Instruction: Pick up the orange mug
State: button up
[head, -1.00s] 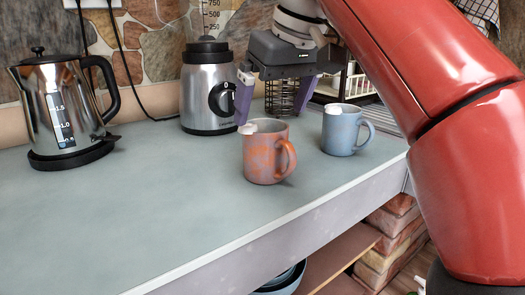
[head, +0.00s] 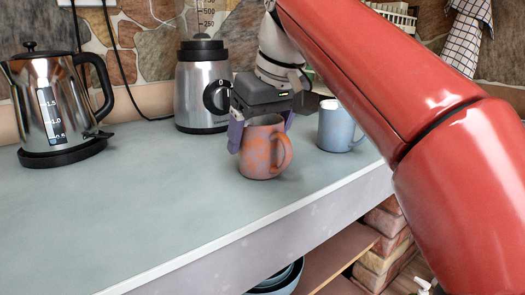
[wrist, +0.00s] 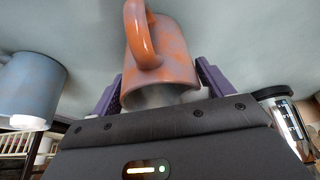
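The orange mug (head: 259,155), mottled with grey, stands upright on the counter with its handle toward the right in the head view. It also shows in the wrist view (wrist: 165,55), between the two purple fingers. My gripper (head: 262,137) is low over the mug from behind, with one finger at its left side and the other by its right side. In the wrist view my gripper (wrist: 160,82) looks open around the mug, with the fingers very close to its sides. Whether either finger touches it is unclear. Part of the mug's far side is hidden.
A blue mug (head: 336,130) stands just right of the orange one. A blender (head: 202,95) stands behind and left, and a kettle (head: 62,105) at the far left. The grey counter (head: 150,205) is clear in front, ending at its front edge.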

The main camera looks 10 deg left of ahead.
jog(key=c, duration=0.7)
jog(key=shift+c, duration=0.6)
jog(key=shift+r, duration=0.15)
